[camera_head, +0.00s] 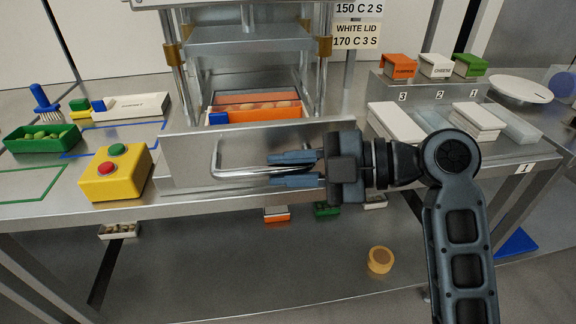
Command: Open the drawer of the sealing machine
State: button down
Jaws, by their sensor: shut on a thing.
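The sealing machine (250,40) stands at the back centre, with metal posts and a flat plate above its drawer. The drawer has a grey metal front (188,150) with a U-shaped metal handle (216,160). An orange tray (262,115) with a blue block at its left end sits behind the drawer front, below the plate. My gripper (272,170) comes from the right, its two fingers pointing left, one above and one below the handle bar. It is shut on the handle. The fingers and wrist hide the right part of the handle and front.
A yellow box (116,173) with green and red buttons stands left of the drawer. Green (42,138) and white (130,106) trays lie farther left. White lids (395,121) and small labelled boxes (436,67) stand right. A lower shelf (230,270) holds a tape roll (380,260).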

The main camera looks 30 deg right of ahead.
jog(key=c, duration=1.1)
grip_release()
jog(key=shift+d+f, duration=0.15)
jog(key=shift+f, duration=0.05)
jog(key=shift+c, duration=0.2)
jog(key=shift+o, duration=0.2)
jog(key=shift+r, duration=0.1)
jog(key=shift+v, duration=3.85)
